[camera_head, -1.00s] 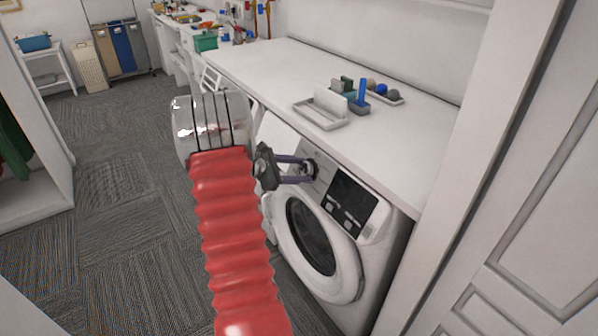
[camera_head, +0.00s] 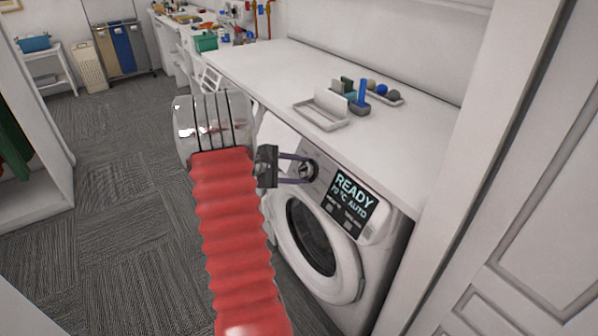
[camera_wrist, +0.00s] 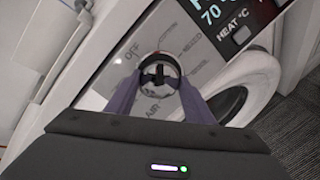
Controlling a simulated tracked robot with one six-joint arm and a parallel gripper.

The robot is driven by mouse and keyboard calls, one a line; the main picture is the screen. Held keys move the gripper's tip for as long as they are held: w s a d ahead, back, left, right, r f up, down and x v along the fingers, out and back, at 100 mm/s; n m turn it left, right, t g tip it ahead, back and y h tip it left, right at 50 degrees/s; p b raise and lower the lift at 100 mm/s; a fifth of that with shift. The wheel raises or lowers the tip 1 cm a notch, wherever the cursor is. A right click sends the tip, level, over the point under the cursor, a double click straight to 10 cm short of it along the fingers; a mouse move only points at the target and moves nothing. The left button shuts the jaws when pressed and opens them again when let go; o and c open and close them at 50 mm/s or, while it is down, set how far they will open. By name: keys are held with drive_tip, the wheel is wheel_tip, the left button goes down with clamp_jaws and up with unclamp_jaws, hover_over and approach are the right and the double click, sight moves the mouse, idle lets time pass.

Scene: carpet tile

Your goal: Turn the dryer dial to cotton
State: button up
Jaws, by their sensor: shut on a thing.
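The white dryer (camera_head: 372,273) stands under the counter, its round door (camera_head: 312,238) shut. Its display (camera_head: 350,201) is lit and reads "READY 70 °C AUTO". The dial (camera_wrist: 158,71) is a round knob with a dark rim and a raised grip bar. Around it I read "OFF" at upper left and "AIR" below; a label at upper right is too blurred to read surely, and my fingers and palm hide other parts of the ring. My gripper (camera_head: 308,170) is shut on the dial, one purple finger on each side. Which mark the dial points to I cannot tell.
The white counter (camera_head: 270,62) above the dryer holds a tray (camera_head: 322,122), a blue brush and several balls. A white panelled door (camera_head: 530,200) stands close on the right. Carpet floor (camera_head: 110,190) is free on the left.

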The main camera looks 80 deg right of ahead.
drive_tip(key=shift+f, duration=0.1)
drive_tip(key=o, duration=1)
drive_tip(key=shift+o, duration=0.2)
drive_tip(key=v, duration=1.4)
drive_tip(key=shift+s, duration=0.1)
